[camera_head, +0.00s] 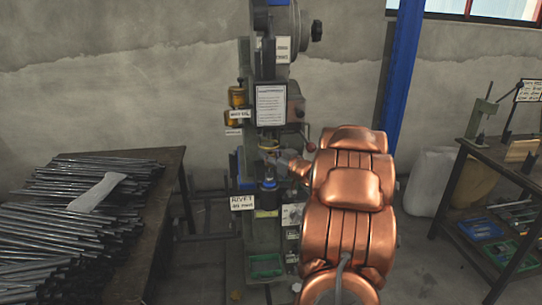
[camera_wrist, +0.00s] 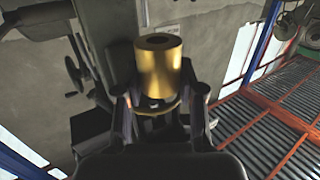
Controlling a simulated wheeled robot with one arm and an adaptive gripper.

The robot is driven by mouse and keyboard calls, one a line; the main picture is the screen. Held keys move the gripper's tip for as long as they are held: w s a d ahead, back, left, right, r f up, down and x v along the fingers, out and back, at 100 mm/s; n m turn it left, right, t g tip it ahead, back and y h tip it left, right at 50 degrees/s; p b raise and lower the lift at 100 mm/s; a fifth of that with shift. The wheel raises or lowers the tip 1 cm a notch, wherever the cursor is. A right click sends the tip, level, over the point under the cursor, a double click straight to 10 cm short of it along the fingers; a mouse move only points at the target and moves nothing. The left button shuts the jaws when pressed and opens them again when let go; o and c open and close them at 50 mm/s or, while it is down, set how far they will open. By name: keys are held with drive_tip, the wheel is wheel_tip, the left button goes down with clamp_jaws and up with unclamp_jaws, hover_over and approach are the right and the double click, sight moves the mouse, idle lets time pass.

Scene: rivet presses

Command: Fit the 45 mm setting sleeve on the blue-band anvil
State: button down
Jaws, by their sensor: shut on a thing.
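A brass-coloured sleeve (camera_wrist: 159,72) with a round hole in its end is held between the fingers of my gripper (camera_wrist: 160,103) in the wrist view. In the head view my gripper (camera_head: 272,157) is small and partly lost against the grey rivet press (camera_head: 265,60). It is at the press's working gap, above a dark anvil with a blue band (camera_head: 268,184). The sleeve's size marking cannot be read. The sleeve is hard to make out in the head view, and whether it touches the anvil cannot be told.
A table (camera_head: 172,165) with piled metal rods stands at the left. A blue post (camera_head: 401,70) rises behind my copper-coloured arm. A green tray (camera_head: 265,266) sits low on the press.

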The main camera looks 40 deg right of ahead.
drive_tip(key=shift+w+d+p, duration=0.55)
drive_tip(key=shift+w+d, duration=0.05)
drive_tip(key=shift+w, duration=0.25)
drive_tip(key=shift+f+b, duration=0.6)
drive_tip(key=shift+f, duration=0.85)
drive_tip(key=c, duration=0.6)
unclamp_jaws()
drive_tip(key=shift+f, duration=0.1)
drive_tip(key=shift+s, duration=0.1)
drive_tip(key=s, duration=0.4)
drive_tip(key=s+a, duration=0.1)
drive_tip(key=s, duration=0.6)
drive_tip(key=shift+s+a+r, duration=0.25)
drive_tip(key=shift+s+r, duration=0.1)
